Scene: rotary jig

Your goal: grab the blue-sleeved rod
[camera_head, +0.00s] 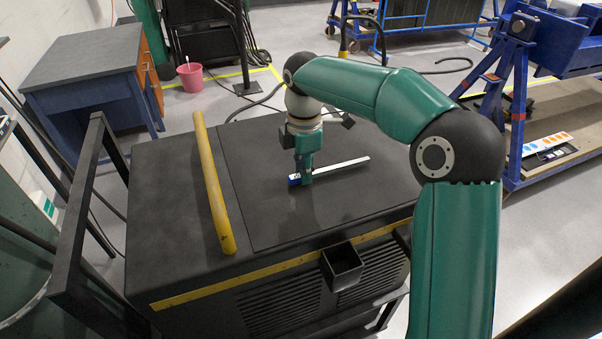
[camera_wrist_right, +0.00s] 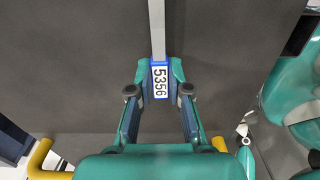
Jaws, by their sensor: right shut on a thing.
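The blue-sleeved rod (camera_head: 340,166) lies along the dark mat on top of the black cabinet. Its bare silver length points right and slightly back in the head view. Its blue sleeve (camera_head: 294,180) is at the left end. My right gripper (camera_head: 304,177) points down over the sleeve end and is shut on it. In the right wrist view, the right gripper (camera_wrist_right: 160,75) has a finger on each side of the blue sleeve, which carries a white label reading 5356 (camera_wrist_right: 160,83). The rod's silver part (camera_wrist_right: 157,30) runs away past the fingertips. My left gripper is not in view.
The black cabinet (camera_head: 165,210) has a yellow bar (camera_head: 213,185) along its left side and a yellow strip on its front edge. A small black open box (camera_head: 342,265) sticks out at the front. The mat around the rod is clear.

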